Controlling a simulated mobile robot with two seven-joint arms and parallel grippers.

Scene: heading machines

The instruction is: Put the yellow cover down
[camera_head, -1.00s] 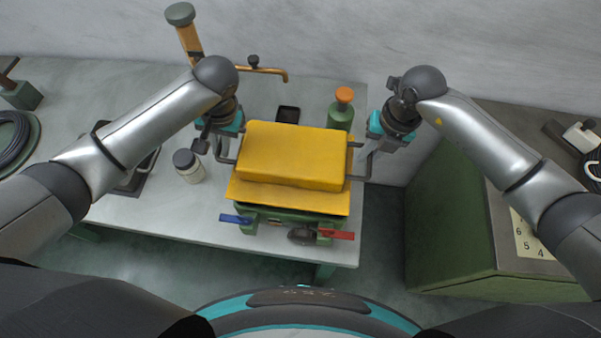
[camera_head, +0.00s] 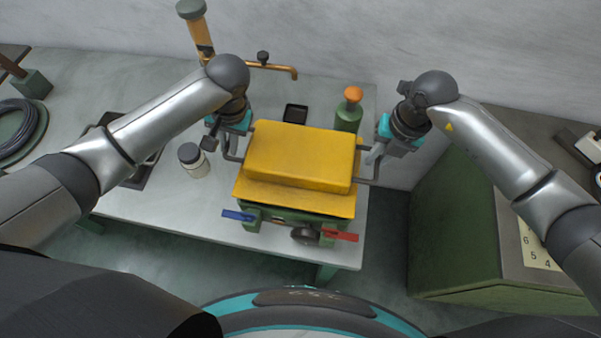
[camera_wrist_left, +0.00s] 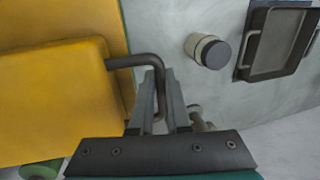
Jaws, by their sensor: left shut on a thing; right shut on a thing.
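The yellow cover (camera_head: 300,155) is a box-like lid with a flat flange and a dark bent handle on each side. In the head view it sits over a green machine (camera_head: 290,222) with a blue lever and a red lever; whether it rests fully on the machine I cannot tell. My left gripper (camera_head: 229,148) is shut on the left handle, which shows between its fingers in the left wrist view (camera_wrist_left: 158,100). My right gripper (camera_head: 377,157) is shut on the right handle. The cover looks about level.
A jar (camera_head: 193,160) and a dark tray (camera_head: 135,172) stand left of the cover. A green bottle with an orange cap (camera_head: 349,110) and a small black tray (camera_head: 295,113) are behind it. A copper pipe (camera_head: 270,67) is at the back. A green cabinet (camera_head: 455,225) stands to the right.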

